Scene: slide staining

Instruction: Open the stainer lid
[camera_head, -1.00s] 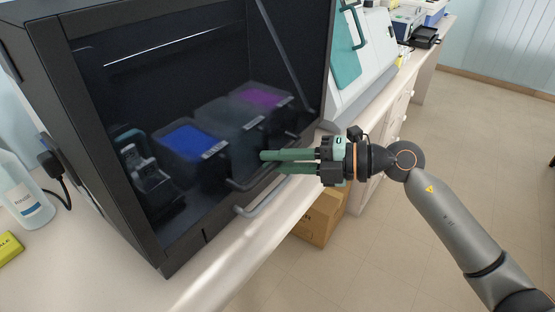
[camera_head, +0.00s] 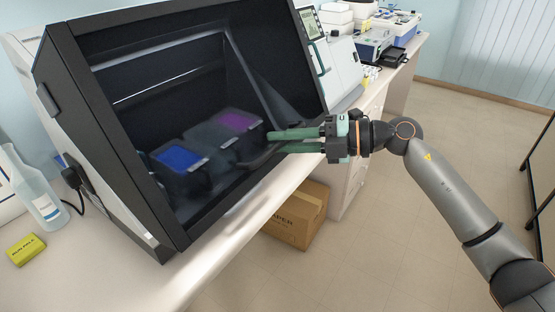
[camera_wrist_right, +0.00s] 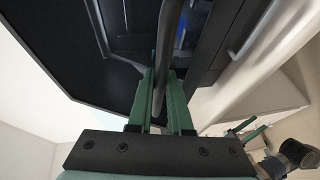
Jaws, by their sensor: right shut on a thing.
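The stainer (camera_head: 105,165) is a large cabinet on the bench at the left of the head view. Its lid (camera_head: 125,148) is a dark see-through panel in a black frame, tilted out from the lighter body. My right gripper (camera_head: 272,140) is shut on the lid handle (camera_wrist_right: 166,45), a grey bar that runs between its green fingers in the right wrist view. The fingers hide part of the handle in the head view. My left gripper (camera_wrist_right: 246,129) shows small at the lower right of the wrist view, its green fingers apart and empty.
Blue (camera_head: 180,157) and purple (camera_head: 238,121) trays sit inside behind the panel. Another instrument (camera_head: 335,65) stands right of the stainer. A cardboard box (camera_head: 297,215) is below the bench.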

